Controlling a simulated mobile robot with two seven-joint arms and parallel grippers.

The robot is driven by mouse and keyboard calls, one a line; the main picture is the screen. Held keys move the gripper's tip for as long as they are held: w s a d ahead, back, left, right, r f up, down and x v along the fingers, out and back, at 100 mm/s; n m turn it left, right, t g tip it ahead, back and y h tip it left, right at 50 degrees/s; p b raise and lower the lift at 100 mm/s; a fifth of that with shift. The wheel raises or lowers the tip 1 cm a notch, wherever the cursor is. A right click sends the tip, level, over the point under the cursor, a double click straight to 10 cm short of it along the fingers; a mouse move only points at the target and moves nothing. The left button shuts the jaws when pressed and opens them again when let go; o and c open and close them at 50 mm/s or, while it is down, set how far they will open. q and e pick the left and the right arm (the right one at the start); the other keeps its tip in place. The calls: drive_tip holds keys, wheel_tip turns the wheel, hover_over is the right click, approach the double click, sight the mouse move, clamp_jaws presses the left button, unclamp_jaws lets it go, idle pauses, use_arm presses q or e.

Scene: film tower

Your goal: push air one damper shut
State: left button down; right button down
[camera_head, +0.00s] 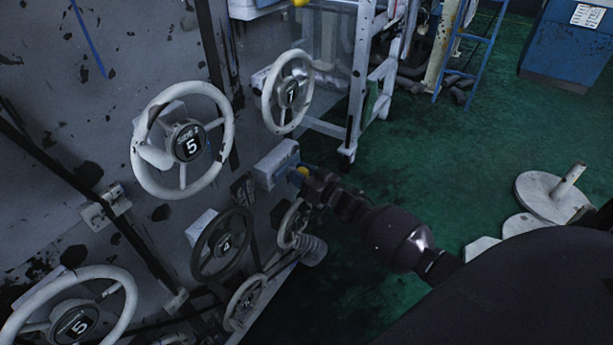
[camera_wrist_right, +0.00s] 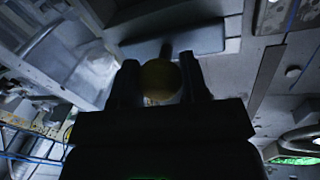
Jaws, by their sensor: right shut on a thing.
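A yellow knob (camera_head: 302,170) sits at the end of a pale box with a blue part (camera_head: 275,163), mounted on the grey machine panel below wheel 1. My right gripper (camera_head: 307,174) reaches in from the right and is at this knob, hiding part of it. In the right wrist view the round knob (camera_wrist_right: 160,79) sits between the two dark fingers (camera_wrist_right: 160,88), which are shut on it. Its stem runs up to a pale plate (camera_wrist_right: 175,40). No damper label can be read. My left gripper is not in view.
Another yellow knob (camera_head: 299,2) shows at the top edge. Green floor (camera_head: 440,150) is open to the right, with a pale round base (camera_head: 548,196) on it.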

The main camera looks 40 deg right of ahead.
drive_tip(key=c, duration=0.7)
unclamp_jaws()
drive_tip(key=shift+o, duration=0.2)
drive_tip(key=shift+s+d, duration=0.1)
drive_tip(key=shift+s, duration=0.4)
drive_tip(key=s+d+p, duration=0.1)
drive_tip(key=s+d, duration=0.1)
drive_tip(key=s, duration=0.7)
drive_tip(key=shift+s, duration=0.35)
